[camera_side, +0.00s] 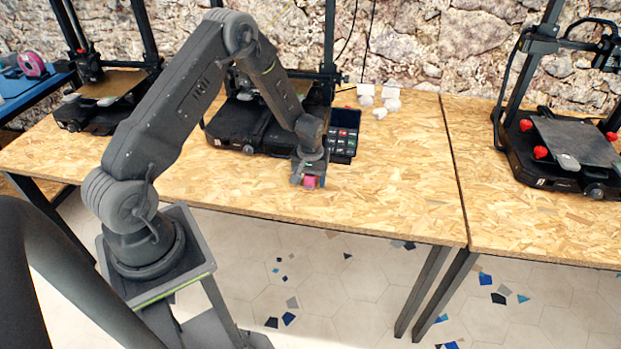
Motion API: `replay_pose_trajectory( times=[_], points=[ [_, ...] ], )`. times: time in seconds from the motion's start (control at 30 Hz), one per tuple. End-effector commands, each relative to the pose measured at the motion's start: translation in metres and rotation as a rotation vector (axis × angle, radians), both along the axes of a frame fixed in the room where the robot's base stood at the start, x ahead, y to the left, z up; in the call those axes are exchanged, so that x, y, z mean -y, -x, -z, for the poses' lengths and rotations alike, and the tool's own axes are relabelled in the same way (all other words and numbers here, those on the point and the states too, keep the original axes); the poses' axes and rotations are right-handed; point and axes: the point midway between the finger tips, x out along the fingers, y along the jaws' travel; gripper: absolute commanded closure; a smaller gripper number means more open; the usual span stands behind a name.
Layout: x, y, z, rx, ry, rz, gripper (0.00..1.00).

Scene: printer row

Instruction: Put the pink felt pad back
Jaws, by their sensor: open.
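The pink felt pad (310,183) is a small pink block near the front of the wooden table, just left of centre in the picture. My gripper (308,178) points down right over it. Its jaws are open, with the pad showing between or just in front of the fingertips; I cannot tell whether they touch it.
A 3D printer (225,130) stands behind my arm, close to the gripper. Several small white pieces (380,102) lie at the back. Another printer (578,145) is on the right-hand table. The wooden tabletop (410,185) right of my gripper is clear.

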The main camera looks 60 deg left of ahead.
Motion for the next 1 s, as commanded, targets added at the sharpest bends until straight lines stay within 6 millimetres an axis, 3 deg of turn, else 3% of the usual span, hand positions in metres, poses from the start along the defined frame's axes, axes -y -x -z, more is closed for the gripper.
replay_pose_trajectory(
  times=[0.17, 0.6, 0.87, 1.0],
  points=[
    [0.000, 0.000, -0.010, 0.002, -0.001, 0.000, 0.37],
    [0.000, 0.000, -0.096, 0.004, -0.001, 0.000, 0.37],
    [0.001, 0.000, -0.124, 0.004, -0.001, 0.003, 0.37],
    [0.013, 0.004, -0.153, 0.033, -0.013, 0.048, 0.37]
  ],
)
